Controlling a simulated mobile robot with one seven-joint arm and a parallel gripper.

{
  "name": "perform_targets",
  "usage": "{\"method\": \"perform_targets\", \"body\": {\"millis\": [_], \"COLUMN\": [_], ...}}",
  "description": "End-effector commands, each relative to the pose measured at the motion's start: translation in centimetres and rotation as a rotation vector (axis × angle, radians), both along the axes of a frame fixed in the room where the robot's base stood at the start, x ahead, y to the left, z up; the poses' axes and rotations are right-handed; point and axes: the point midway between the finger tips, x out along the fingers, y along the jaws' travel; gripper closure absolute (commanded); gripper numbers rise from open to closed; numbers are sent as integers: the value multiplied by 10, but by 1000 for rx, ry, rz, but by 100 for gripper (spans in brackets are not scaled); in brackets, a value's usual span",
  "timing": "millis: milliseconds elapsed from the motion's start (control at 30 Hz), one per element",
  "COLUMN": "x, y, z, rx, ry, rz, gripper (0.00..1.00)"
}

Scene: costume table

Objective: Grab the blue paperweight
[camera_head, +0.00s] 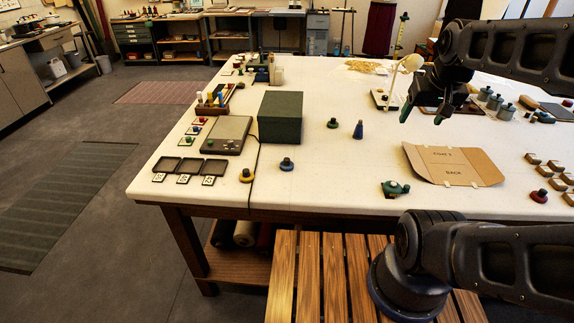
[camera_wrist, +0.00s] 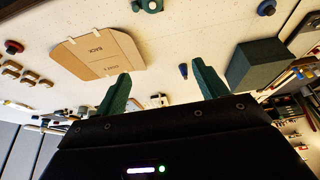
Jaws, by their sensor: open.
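A low, round blue piece with a knob, which looks like the blue paperweight (camera_head: 287,164), sits on the white table in front of the dark green box. In the wrist view the blue paperweight (camera_wrist: 267,8) shows near the top edge. A taller blue cone-shaped piece (camera_head: 358,130) stands to the right of the box; the cone also shows in the wrist view (camera_wrist: 183,70). My gripper (camera_head: 421,117) hangs over the right part of the table, well right of both blue pieces. In the wrist view its green fingers (camera_wrist: 161,68) are apart, with nothing between them.
The dark green box (camera_head: 280,118) stands behind the paperweight. A yellow knobbed piece (camera_head: 247,175) sits to its left, a green one (camera_head: 333,123) behind. A green tape-dispenser-like object (camera_head: 394,189) and flat cardboard (camera_head: 453,165) lie to the right. Bare table surrounds the paperweight.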

Motion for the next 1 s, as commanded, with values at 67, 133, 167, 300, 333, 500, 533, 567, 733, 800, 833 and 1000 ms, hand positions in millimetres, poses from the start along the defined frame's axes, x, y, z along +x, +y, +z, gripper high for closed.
{"method": "perform_targets", "body": {"millis": [67, 133, 167, 300, 333, 500, 533, 567, 733, 800, 833, 1000], "x": [0, 0, 0, 3, 5, 30, 35, 41, 71, 83, 88, 111], "y": [0, 0, 0, 2, 4, 23, 28, 34, 67, 83, 90, 132], "z": [0, 0, 0, 0, 0, -3, -4, -5, -14, -19, -21, -38], "rx": [0, 0, 0, -2, -2, -15, -18, -21, -42, -50, -55, -77], "ry": [0, 0, 0, 5, 8, 46, 55, 64, 112, 131, 139, 188], "rz": [0, 0, 0, 11, 19, 101, 122, 142, 259, 305, 326, 442], "gripper": [29, 29, 29, 29, 29, 29, 29, 29, 29, 29, 29, 29]}}
